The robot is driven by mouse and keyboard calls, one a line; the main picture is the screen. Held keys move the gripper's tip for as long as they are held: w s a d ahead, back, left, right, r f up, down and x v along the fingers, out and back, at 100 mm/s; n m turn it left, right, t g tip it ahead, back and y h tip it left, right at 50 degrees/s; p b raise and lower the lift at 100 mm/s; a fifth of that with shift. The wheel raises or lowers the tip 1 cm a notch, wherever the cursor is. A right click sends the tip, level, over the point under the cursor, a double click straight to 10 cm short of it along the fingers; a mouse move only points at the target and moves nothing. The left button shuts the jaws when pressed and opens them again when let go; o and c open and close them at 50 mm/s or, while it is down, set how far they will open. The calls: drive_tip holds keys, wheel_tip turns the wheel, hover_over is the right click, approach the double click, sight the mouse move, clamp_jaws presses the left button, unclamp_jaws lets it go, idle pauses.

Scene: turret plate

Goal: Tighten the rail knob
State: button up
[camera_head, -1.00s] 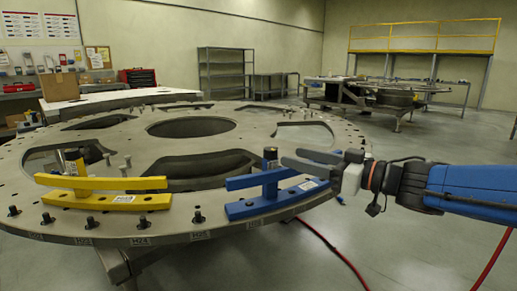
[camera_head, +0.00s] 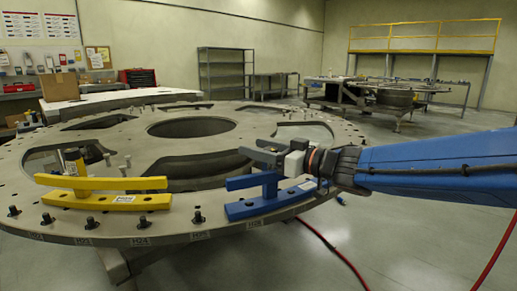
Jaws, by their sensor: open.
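A blue rail clamp (camera_head: 262,206) sits on the right front of the round grey turret plate (camera_head: 140,240), with an upper bar above its base. A yellow rail clamp (camera_head: 103,199) with a similar shape sits to its left. My gripper (camera_head: 252,150) is open above the blue clamp, its grey fingers pointing left. The fingers are around or just in front of the blue clamp's post top, where its knob stands. The knob is hidden behind the fingers, so I cannot tell whether they touch it.
Several dark bolts (camera_head: 91,222) stand along the plate's front rim. A red hose (camera_head: 335,255) lies on the floor at right. A white-topped table (camera_head: 105,103), grey shelves (camera_head: 222,75) and a yellow-railed platform (camera_head: 425,40) stand behind.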

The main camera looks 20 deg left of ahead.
drive_tip(key=c, duration=1)
drive_tip(key=shift+c, duration=0.2)
